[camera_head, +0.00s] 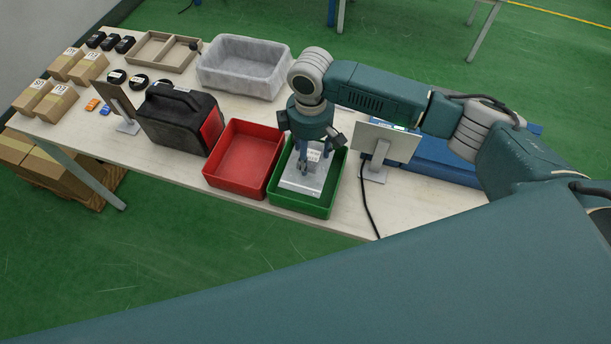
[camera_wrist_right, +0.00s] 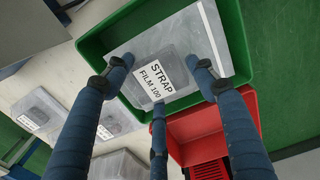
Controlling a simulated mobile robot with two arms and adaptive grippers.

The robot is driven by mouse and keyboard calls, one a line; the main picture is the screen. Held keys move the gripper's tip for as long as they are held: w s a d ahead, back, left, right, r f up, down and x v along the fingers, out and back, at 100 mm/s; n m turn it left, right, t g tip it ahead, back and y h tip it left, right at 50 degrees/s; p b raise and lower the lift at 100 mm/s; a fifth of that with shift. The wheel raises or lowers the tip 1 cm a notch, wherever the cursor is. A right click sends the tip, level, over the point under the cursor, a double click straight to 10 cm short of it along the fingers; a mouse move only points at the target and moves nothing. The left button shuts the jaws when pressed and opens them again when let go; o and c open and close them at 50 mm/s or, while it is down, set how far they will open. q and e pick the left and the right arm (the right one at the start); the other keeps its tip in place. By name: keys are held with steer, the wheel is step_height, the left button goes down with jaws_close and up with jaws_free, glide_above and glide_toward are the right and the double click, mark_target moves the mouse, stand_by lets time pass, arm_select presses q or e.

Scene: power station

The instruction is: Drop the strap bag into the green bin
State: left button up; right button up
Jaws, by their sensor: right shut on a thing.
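The strap bag (camera_head: 300,184) is a clear, greyish flat bag with a white label reading "STRAP FILM 100" in the right wrist view (camera_wrist_right: 185,45). My right gripper (camera_head: 311,166) points down over the green bin (camera_head: 290,205). Its three blue fingers (camera_wrist_right: 160,82) are shut on the bag around its label. The bag is within the bin's outline in both views. I cannot tell whether it touches the bin floor. The green bin also shows in the right wrist view (camera_wrist_right: 238,40). My left gripper is not in view.
A red bin (camera_head: 242,160) stands directly left of the green one. A black case (camera_head: 178,120), a grey crate (camera_head: 243,68) and a small sign panel (camera_head: 387,143) stand nearby. Cardboard boxes are at far left. Several labelled bags (camera_wrist_right: 40,112) lie on the table in the wrist view.

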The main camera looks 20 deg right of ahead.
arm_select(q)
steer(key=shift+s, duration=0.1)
arm_select(e)
steer(key=o, duration=1.1)
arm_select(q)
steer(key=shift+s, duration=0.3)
arm_select(e)
steer(key=shift+o, duration=0.5)
steer(key=shift+r, duration=0.1)
step_height(320, 180, up, 12)
